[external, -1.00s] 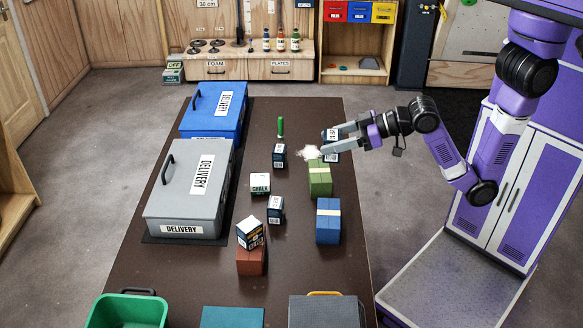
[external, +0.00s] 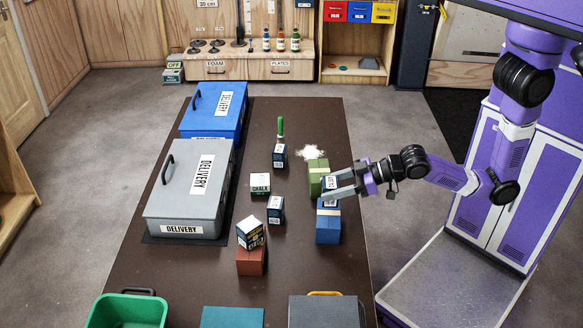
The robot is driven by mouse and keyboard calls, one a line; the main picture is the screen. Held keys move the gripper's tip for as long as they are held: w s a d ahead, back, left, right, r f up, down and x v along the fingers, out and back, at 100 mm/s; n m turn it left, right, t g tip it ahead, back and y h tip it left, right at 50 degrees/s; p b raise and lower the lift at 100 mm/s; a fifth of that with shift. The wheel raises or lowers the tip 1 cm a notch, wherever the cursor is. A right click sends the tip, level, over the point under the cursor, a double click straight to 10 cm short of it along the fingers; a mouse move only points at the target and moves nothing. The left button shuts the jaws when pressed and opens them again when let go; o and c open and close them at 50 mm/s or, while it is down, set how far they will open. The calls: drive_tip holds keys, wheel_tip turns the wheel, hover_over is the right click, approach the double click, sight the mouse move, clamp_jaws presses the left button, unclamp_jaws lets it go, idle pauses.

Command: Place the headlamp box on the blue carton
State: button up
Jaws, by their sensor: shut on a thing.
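My gripper (external: 338,197) is shut on a small dark navy box with a white label, the headlamp box (external: 329,187). The fingers reach in from the right and partly cover it. The blue carton (external: 327,230), with a pale band, stands on the dark table at the right. The held box is over the carton's far part in the picture. I cannot tell whether it touches the carton. The green carton (external: 317,169) stands just behind, and the held box overlaps it in the picture.
The brown table (external: 190,275) holds similar dark boxes (external: 275,210), a chalk box (external: 260,184), and a red carton (external: 250,262) with a box on top. Grey (external: 185,215) and blue delivery cases stand left. A white powder patch (external: 312,152) lies behind the green carton.

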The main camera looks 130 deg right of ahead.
drive_tip(key=shift+f, duration=2.15)
drive_tip(key=shift+f, duration=0.15)
drive_tip(key=o, duration=1.5)
drive_tip(key=shift+c, duration=0.2)
